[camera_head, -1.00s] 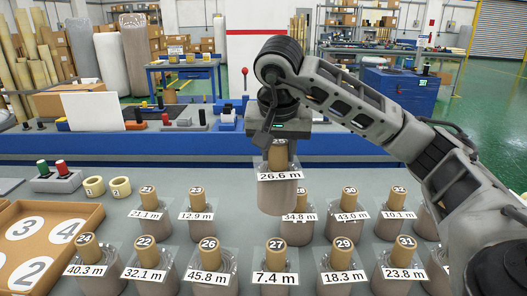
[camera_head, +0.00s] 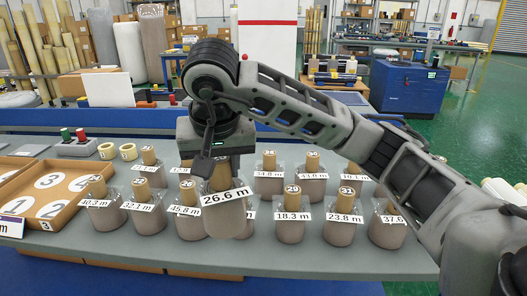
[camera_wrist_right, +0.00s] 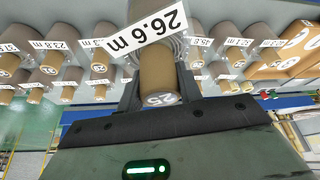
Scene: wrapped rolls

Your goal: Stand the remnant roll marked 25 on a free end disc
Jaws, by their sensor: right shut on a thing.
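My right gripper (camera_head: 218,166) is shut on the remnant roll marked 25 (camera_head: 230,226), a brown core with a wrapped grey-brown body and a 26.6 m label. The roll hangs nearly upright above the standing rolls. In the right wrist view the right gripper (camera_wrist_right: 160,95) grips the core, and the 25 shows on the core end (camera_wrist_right: 162,99). A brown tray (camera_head: 64,196) at the left has white end discs numbered 3 (camera_head: 50,181), 4 (camera_head: 79,184), 1 (camera_head: 16,206) and 2 (camera_head: 50,209). No roll stands on these. My left gripper is out of view.
Several wrapped rolls stand in two rows, including 40.3 m (camera_head: 101,217), 32.1 m (camera_head: 148,220) and 18.3 m (camera_head: 291,229). Two cream rings (camera_head: 117,151) and a button box (camera_head: 73,147) lie behind the tray. The held roll partly hides rolls behind it.

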